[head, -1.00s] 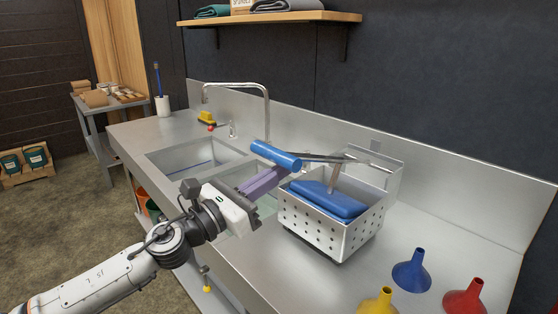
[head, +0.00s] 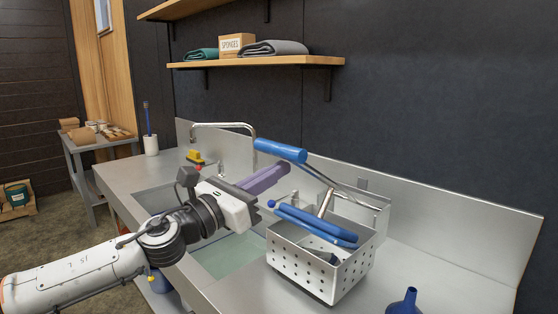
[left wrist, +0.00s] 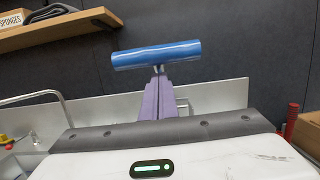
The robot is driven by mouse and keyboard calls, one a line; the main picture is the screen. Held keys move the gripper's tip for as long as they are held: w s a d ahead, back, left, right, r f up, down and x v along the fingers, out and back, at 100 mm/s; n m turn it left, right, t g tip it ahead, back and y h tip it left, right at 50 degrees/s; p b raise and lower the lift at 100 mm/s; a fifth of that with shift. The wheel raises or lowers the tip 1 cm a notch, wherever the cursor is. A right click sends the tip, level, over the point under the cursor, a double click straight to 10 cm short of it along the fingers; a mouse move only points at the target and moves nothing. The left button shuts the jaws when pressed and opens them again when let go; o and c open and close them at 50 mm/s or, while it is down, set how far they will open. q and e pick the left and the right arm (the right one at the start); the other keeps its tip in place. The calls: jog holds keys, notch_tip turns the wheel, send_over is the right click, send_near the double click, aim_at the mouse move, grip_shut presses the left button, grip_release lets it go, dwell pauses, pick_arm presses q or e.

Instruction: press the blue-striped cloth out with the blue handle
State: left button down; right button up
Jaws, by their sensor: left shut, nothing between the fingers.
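The blue handle (head: 280,150) is a thick cylinder on the end of a metal lever, raised above the press box. In the left wrist view the blue handle (left wrist: 157,54) lies crosswise just beyond my fingertips. My left gripper (head: 287,169) is shut and empty, its purple fingers just under the handle; I cannot tell if they touch it. The blue press plate (head: 313,224) hangs tilted from the lever's rod at the top of the perforated metal box (head: 309,272). Something dark shows inside the box; I cannot make out a striped cloth. My right gripper is not in view.
A sink basin (head: 229,256) lies left of the box, with a curved faucet (head: 226,125) behind it. A metal backsplash (head: 452,217) and a shelf (head: 262,61) stand behind. A blue funnel (head: 405,302) stands at front right.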

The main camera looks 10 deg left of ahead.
aim_at(274, 151)
pick_arm(q)
jog(key=r, duration=0.1)
jog(key=w+d+r, duration=0.1)
jog(key=r, duration=0.2)
jog(key=shift+w+d+r, duration=0.15)
jog(key=shift+w+r, duration=0.05)
jog(key=shift+w, duration=0.1)
jog(key=shift+w+d+r, duration=0.1)
jog(key=shift+w+r, duration=0.05)
jog(key=shift+r, duration=0.15)
jog(key=w+d+r, duration=0.1)
jog(key=r, duration=0.1)
jog(key=w+d+r, duration=0.1)
jog(key=r, duration=0.1)
jog(key=w+d+r, duration=0.1)
jog(key=r, duration=0.1)
jog(key=shift+w, duration=0.4)
